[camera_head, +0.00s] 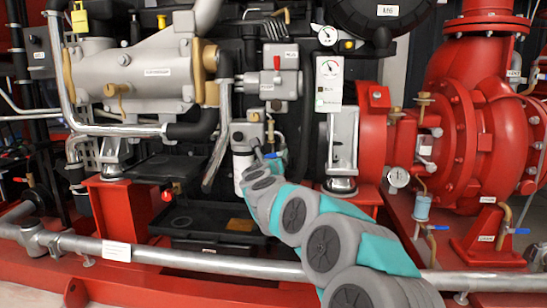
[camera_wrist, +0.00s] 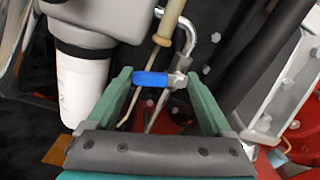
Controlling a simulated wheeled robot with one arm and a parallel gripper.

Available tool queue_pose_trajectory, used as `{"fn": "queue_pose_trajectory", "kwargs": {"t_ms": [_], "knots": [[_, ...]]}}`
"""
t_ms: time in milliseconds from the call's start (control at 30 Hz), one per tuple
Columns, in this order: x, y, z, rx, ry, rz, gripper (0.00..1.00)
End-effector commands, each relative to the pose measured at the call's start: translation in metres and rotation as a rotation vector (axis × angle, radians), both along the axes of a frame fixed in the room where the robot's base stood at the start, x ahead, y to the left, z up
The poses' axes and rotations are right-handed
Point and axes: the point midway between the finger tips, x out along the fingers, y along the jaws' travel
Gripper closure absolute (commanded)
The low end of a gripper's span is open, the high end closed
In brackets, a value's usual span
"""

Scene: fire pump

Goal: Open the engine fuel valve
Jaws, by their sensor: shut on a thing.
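The engine fuel valve has a small blue lever handle (camera_wrist: 150,79) with a metal valve body (camera_wrist: 178,80) at its right end. In the wrist view the lever lies crosswise between the two green fingers of my gripper (camera_wrist: 160,77), which is shut on it. In the head view my gripper (camera_head: 267,164) reaches the engine below the grey filter housing, and the blue handle (camera_head: 272,155) shows small at its tip. My arm hides part of what lies below and to the right of the valve.
A white filter cylinder (camera_wrist: 82,92) under a grey housing is close on the left of my gripper. A bent metal pipe (camera_wrist: 190,32) and a tan-sleeved rod (camera_wrist: 170,18) rise beyond the lever. A long grey pipe (camera_head: 190,258) crosses low in front. The red pump (camera_head: 480,120) stands right.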

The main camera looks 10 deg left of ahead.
Motion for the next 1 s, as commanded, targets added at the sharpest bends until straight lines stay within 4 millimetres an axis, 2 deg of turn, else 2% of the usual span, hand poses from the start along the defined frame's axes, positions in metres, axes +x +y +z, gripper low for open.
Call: {"fn": "queue_pose_trajectory", "kwargs": {"t_ms": [33, 67, 167, 467, 667, 1000], "knots": [[0.000, 0.000, 0.000, 0.000, -0.001, 0.000, 0.71], [0.000, 0.000, 0.000, 0.000, -0.001, 0.000, 0.13], [0.000, 0.000, 0.000, 0.001, 0.000, 0.000, 0.02], [-0.001, 0.000, 0.000, 0.001, 0.000, 0.000, 0.00], [-0.008, 0.000, 0.000, 0.002, 0.000, 0.001, 0.00], [-0.047, 0.003, -0.001, 0.001, 0.002, 0.005, 0.00]]}}
